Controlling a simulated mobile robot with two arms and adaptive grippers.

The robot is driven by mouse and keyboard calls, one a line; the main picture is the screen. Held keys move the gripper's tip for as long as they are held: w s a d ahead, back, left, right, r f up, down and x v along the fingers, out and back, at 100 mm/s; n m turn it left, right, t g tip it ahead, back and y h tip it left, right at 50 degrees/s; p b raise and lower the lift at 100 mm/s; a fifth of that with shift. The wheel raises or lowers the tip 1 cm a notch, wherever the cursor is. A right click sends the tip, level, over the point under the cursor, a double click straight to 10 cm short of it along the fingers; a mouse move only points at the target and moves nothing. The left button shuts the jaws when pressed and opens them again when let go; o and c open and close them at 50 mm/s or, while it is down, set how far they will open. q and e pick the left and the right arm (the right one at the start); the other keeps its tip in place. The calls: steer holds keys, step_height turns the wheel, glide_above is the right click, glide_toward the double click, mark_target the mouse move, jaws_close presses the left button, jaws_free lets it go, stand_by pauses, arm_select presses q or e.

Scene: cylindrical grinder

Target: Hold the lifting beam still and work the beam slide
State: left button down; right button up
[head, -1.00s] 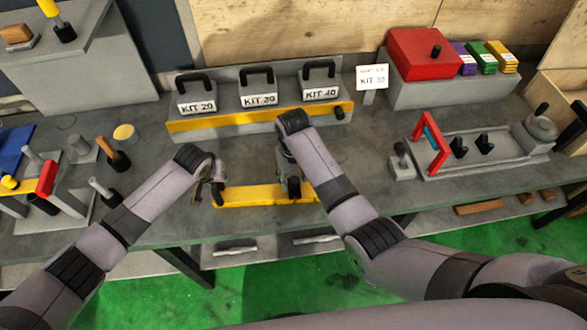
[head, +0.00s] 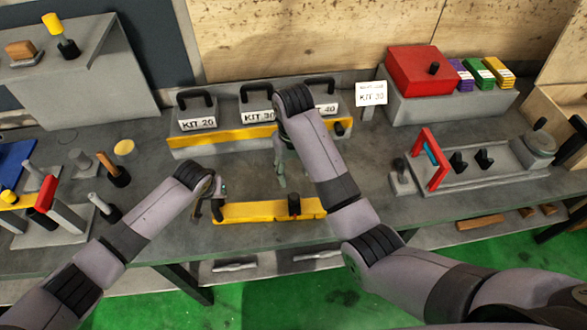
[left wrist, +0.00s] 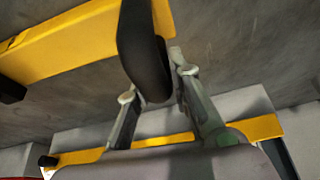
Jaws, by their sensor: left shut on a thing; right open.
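The yellow lifting beam (head: 252,213) lies across the front of the bench. A black handle (head: 217,209) stands at its left end. My left gripper (head: 216,198) is shut on this handle; the left wrist view shows the dark handle (left wrist: 146,45) between the fingers, with the yellow beam (left wrist: 75,45) behind. The beam slide (head: 294,204), a black knob, stands right of the beam's middle. My right gripper (head: 281,178) is open and empty, behind the beam and a little left of the slide, apart from it. My right forearm hides the beam's right end.
Behind stands a grey rack with a yellow front strip (head: 215,136) and weights labelled KIT 20 (head: 197,122), KIT 30 and KIT 40. A KIT 30 sign (head: 371,95) stands right of it. A fixture with a red frame (head: 430,160) is at right. Posts and tools crowd the left.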

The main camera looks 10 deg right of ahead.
arm_select(q)
steer(key=c, duration=1.4)
jaws_free()
steer(key=v, duration=1.2)
